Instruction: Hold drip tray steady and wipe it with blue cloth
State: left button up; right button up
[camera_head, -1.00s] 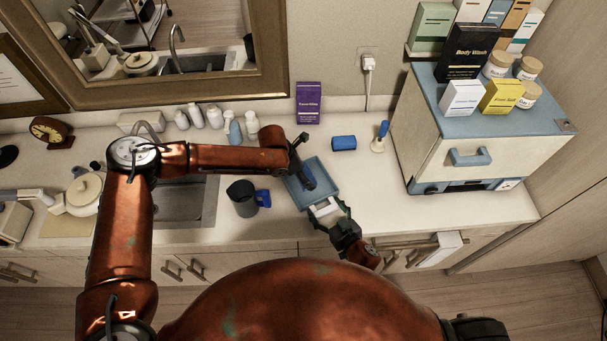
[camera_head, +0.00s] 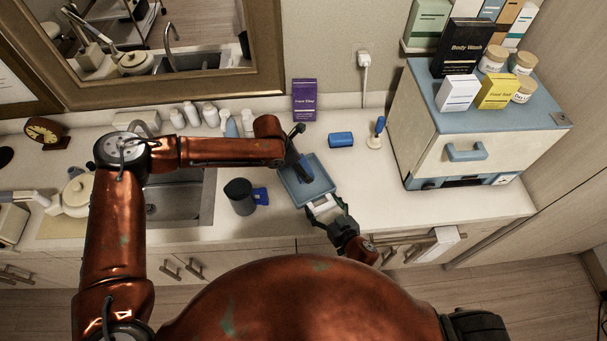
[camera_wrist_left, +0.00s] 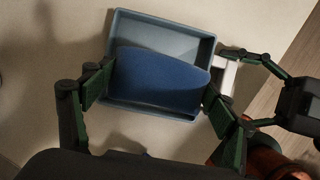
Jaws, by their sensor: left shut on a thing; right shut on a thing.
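The blue drip tray (camera_head: 320,173) lies on the counter in front of the mirror, in the middle of the head view. My left gripper (camera_head: 303,170) is over the tray and shut on the folded dark blue cloth. In the left wrist view the cloth (camera_wrist_left: 160,80) spans between its fingers and overlaps the tray (camera_wrist_left: 165,35); contact with the tray floor cannot be told. My right gripper (camera_head: 328,209) is shut on the white piece (camera_head: 321,204) at the tray's front edge. The cloth covers part of the tray's inside.
A dark cup (camera_head: 240,195) stands left of the tray beside the sink (camera_head: 175,205). A purple box (camera_head: 304,99) is at the wall; a large cabinet (camera_head: 470,140) stands right.

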pick_arm(q)
jog(key=shift+f, duration=0.1)
jog(key=shift+f, duration=3.4)
jog(key=shift+f, duration=1)
jog(key=shift+w, duration=0.1)
jog(key=shift+w+d, duration=0.35)
jog(key=shift+d, duration=0.5)
jog(key=shift+w+d, duration=0.3)
jog(key=shift+d, duration=0.5)
jog(key=shift+f, duration=0.1)
jog(key=shift+s+a, duration=0.4)
jog(key=shift+a, duration=0.45)
jog(key=shift+s+a, duration=0.35)
jog(key=shift+a, duration=0.5)
jog(key=shift+d+r, duration=0.1)
jog(key=shift+r, duration=3)
